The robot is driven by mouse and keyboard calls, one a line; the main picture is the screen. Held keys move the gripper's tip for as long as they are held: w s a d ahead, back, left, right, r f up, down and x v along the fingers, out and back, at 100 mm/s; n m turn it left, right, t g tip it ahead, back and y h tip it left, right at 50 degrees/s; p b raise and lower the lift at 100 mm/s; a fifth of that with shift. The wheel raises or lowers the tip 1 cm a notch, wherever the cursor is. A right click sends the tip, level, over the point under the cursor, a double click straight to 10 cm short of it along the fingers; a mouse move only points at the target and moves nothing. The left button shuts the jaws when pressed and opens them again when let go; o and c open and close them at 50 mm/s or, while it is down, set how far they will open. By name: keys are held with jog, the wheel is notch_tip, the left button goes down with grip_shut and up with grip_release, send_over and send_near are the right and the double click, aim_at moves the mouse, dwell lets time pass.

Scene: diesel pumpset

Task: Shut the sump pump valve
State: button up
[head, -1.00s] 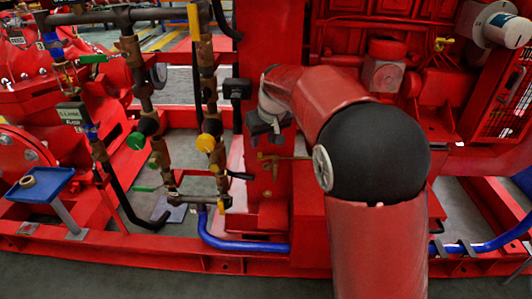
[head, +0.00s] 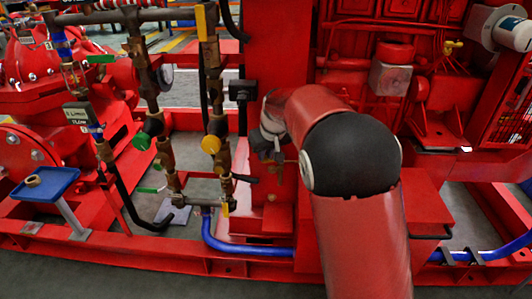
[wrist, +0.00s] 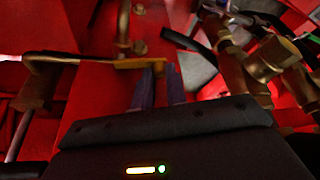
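My gripper (wrist: 160,72) shows in the wrist view as two dark fingers with a narrow gap between them. It is open, with its tips close by a flat orange-brass lever (wrist: 128,64). I cannot tell whether they touch it. The lever joins a brass pipe fitting (wrist: 52,60) on the left, against a red panel. In the head view a small brass valve (head: 277,171) sits on the red upright just below my gripper (head: 266,150), partly hidden by my arm. No label on it is readable, so I cannot confirm it is the sump pump valve.
A blue tray (head: 62,180) on a post is further left. A blue hose (head: 245,248) runs along the red base frame. Brass piping (wrist: 270,60) crowds the wrist view's right.

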jog(key=shift+w+a+r+m+p, duration=0.1)
jog(key=shift+w+r+m+p, duration=0.1)
jog(key=shift+m+p, duration=0.45)
grip_shut()
jog(key=shift+w+f+m+h+p, duration=0.2)
jog(key=shift+w+m+h+p, duration=0.25)
jog(key=shift+m+p, duration=0.35)
jog(key=shift+s, duration=0.1)
jog(key=o, duration=0.7)
grip_release()
jog(key=shift+o, duration=0.2)
jog(key=v, duration=0.7)
jog(key=shift+s+r+p, duration=0.2)
jog(key=shift+r+p, duration=0.15)
jog(key=shift+p, duration=0.05)
